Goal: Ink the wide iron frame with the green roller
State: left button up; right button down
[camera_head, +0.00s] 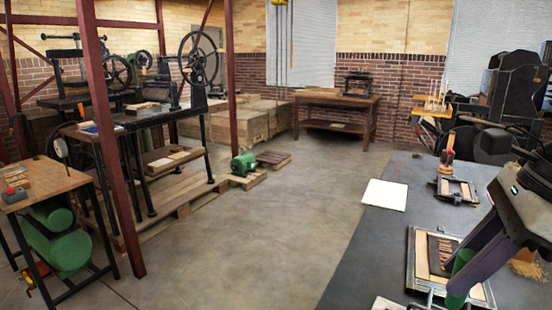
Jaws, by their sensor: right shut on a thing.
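The wide iron frame (411,258) lies flat on the dark table at the lower right. It holds pale wooden pieces and a dark block of type. My right gripper (464,280) reaches in from the right over the frame's near right part. It is shut on the green roller (462,262), whose green shows on both sides of the fingers. The gripper hides part of the roller and of the frame; I cannot tell whether the roller touches the type. My left gripper is not in view.
A smaller iron frame (470,188) lies farther back on the dark table (365,260), with a wooden-handled tool (450,150) near it. A white sheet (385,194) lies at the table's left edge. A small pale item (386,303) sits at the near edge.

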jog(key=shift+s+a+r+b, duration=0.1)
jog(key=shift+s+a+b, duration=0.2)
jog(key=shift+s+a, duration=0.6)
jog(key=shift+s+a+b, duration=0.3)
jog(key=shift+s+a, duration=0.3)
jog(key=shift+s, duration=0.5)
